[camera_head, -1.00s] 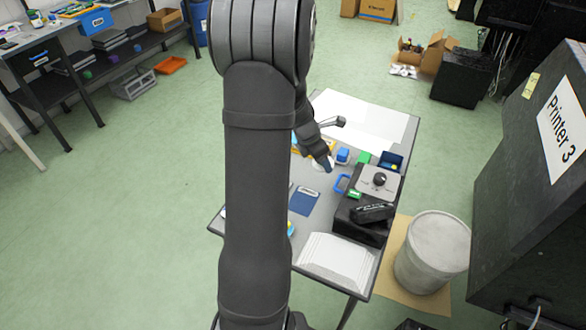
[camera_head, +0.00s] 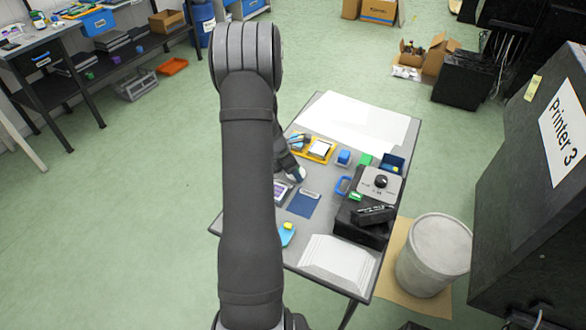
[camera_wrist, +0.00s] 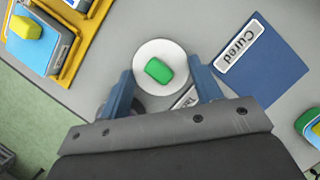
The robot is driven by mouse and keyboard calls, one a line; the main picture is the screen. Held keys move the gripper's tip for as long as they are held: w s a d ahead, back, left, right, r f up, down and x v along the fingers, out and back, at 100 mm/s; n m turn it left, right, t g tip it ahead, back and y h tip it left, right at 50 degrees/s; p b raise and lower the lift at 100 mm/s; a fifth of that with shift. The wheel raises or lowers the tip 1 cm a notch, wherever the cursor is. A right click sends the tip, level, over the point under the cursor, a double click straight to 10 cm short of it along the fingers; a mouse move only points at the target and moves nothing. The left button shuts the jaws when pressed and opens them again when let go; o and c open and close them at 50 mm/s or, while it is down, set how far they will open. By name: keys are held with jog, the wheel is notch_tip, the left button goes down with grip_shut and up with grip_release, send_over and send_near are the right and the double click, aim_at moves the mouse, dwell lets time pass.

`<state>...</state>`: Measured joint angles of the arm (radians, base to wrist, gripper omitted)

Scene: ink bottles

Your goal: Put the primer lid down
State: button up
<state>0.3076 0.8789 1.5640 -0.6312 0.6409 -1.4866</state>
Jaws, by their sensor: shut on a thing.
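The primer lid (camera_wrist: 143,54), a white round disc with a green block-shaped knob (camera_wrist: 159,70), is between the blue fingers of my gripper (camera_wrist: 165,88) in the wrist view. My gripper is shut on it. In the head view a small white patch of the lid (camera_head: 299,175) shows at the end of my gripper (camera_head: 293,172), over the grey table left of the middle. I cannot tell whether the lid touches the table. The near part of the lid and what lies under it are hidden.
A blue mat labelled "Cured" (camera_wrist: 265,65) lies just right of the lid. A yellow tray (camera_wrist: 95,22) is at upper left in the wrist view. A black unit with a knob plate (camera_head: 369,186) and a white sheet (camera_head: 355,120) are on the table. Bare table (camera_wrist: 205,20) shows beyond the lid.

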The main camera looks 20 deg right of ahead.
jog(key=o, duration=0.9)
jog(key=shift+f, duration=0.1)
jog(key=shift+o, duration=0.2)
jog(key=v, duration=1.2)
jog(key=shift+d, duration=0.1)
jog(key=x, duration=1.2)
jog(key=shift+r, duration=1.9)
